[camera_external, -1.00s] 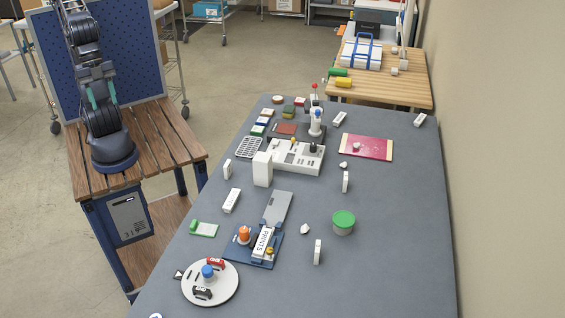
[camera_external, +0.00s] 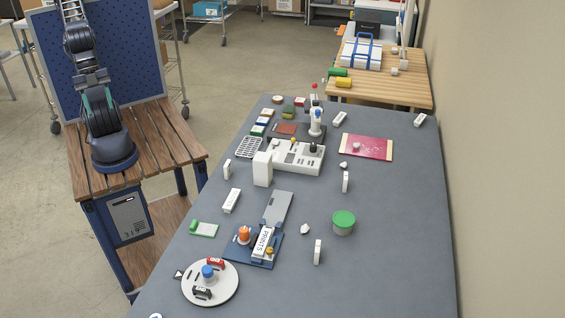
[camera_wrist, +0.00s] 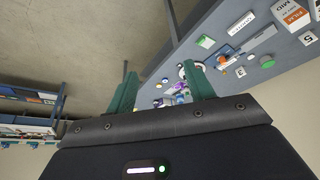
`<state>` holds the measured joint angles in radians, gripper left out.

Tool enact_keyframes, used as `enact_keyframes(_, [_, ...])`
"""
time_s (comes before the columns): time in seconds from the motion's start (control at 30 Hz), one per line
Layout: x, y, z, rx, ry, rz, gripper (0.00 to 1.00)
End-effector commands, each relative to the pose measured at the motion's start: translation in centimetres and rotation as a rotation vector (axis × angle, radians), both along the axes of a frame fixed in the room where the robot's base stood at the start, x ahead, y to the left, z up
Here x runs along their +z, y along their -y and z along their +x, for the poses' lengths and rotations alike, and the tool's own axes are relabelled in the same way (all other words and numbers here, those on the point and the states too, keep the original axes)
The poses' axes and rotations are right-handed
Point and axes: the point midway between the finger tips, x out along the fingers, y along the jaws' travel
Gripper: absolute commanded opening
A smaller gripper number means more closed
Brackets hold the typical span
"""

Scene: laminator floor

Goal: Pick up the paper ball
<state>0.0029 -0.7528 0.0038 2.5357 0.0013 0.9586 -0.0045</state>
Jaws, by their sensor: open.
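A small white crumpled lump that looks like a paper ball (camera_external: 305,229) lies on the grey table (camera_external: 400,250), left of the green-lidded tub (camera_external: 343,223). Two similar small white lumps lie farther back, one (camera_external: 356,146) on the red mat (camera_external: 378,147) and one (camera_external: 343,165) just in front of it. I cannot tell for sure which are paper. My gripper (camera_wrist: 160,68) shows in the wrist view with its two green fingers apart and nothing between them close up. It is out of frame in the external view, far from the lumps. I cannot pick out a paper ball in the wrist view.
A white turntable (camera_external: 225,293), a blue tray with an orange item (camera_external: 244,234), and a white machine (camera_external: 296,158) stand on the table. Small upright white blocks stand near the lumps, including one (camera_external: 318,251). The table's right front area is clear.

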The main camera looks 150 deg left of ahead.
Motion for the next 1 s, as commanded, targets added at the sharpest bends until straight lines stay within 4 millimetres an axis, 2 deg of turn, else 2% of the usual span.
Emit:
enact_keyframes(0.17, [0.8, -0.4, 1.9, 0.070, -0.016, -0.036, 0.53])
enact_keyframes(0.47, [3.1, -2.8, 9.3, 0.346, -0.068, -0.177, 0.53])
enact_keyframes(0.77, [3.8, -6.7, 17.4, 0.640, -0.118, -0.316, 0.53])
enact_keyframes(1.0, [3.1, -11.1, 23.8, 0.878, -0.155, -0.421, 0.53])
